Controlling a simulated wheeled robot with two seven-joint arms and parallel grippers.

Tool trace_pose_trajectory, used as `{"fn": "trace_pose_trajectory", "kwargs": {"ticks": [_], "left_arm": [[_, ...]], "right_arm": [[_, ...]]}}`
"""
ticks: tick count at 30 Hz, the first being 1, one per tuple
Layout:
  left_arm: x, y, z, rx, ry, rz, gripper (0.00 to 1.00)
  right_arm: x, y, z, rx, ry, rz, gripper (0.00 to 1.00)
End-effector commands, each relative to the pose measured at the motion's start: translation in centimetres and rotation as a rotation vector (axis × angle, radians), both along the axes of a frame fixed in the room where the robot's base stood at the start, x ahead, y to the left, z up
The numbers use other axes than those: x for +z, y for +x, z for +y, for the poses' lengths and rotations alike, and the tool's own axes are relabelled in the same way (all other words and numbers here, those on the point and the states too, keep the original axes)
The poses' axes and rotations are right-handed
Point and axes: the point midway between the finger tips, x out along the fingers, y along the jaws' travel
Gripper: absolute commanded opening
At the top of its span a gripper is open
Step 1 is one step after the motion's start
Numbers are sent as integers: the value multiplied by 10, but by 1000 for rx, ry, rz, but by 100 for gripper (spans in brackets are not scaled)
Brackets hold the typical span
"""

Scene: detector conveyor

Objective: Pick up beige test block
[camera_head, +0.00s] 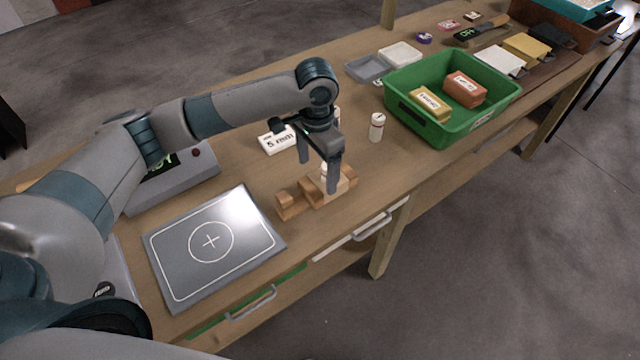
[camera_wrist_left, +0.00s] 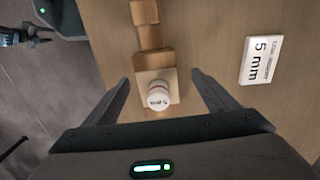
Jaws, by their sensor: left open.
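A light beige block (camera_wrist_left: 157,80) sits at the end of a stepped wooden piece in the left wrist view, with a white cylinder (camera_wrist_left: 158,95) with a marked top standing over it. In the head view the wooden piece (camera_head: 287,205) lies on the table, and a finger covers part of the beige block (camera_head: 345,182). My left gripper (camera_head: 318,172) is open and points down over this end. In the left wrist view its fingers (camera_wrist_left: 160,82) stand apart on either side of the block and cylinder. Contact cannot be seen. My right gripper does not show.
A white 5 mm sign (camera_head: 277,141) lies behind the gripper. A white bottle (camera_head: 377,127) stands to the right, before a green bin (camera_head: 447,131) holding yellow and red-brown blocks. A grey plate (camera_head: 185,278) with a circle lies left. The table's front edge is close by.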

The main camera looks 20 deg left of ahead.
Motion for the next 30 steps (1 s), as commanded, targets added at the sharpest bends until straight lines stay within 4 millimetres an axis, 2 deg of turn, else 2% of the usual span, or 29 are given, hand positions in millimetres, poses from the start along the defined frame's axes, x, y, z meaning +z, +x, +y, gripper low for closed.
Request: {"fn": "trace_pose_trajectory", "kwargs": {"ticks": [13, 20, 24, 30], "left_arm": [[-5, -1, -1, -1, 1, 1, 80], [-28, -2, -8, -2, 1, 3, 80], [-46, -2, -7, 0, 1, 2, 80], [-53, -1, -7, -1, 1, -1, 80]], "right_arm": [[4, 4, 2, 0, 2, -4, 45], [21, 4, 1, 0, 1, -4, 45], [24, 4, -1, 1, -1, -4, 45], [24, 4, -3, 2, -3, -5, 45]]}}
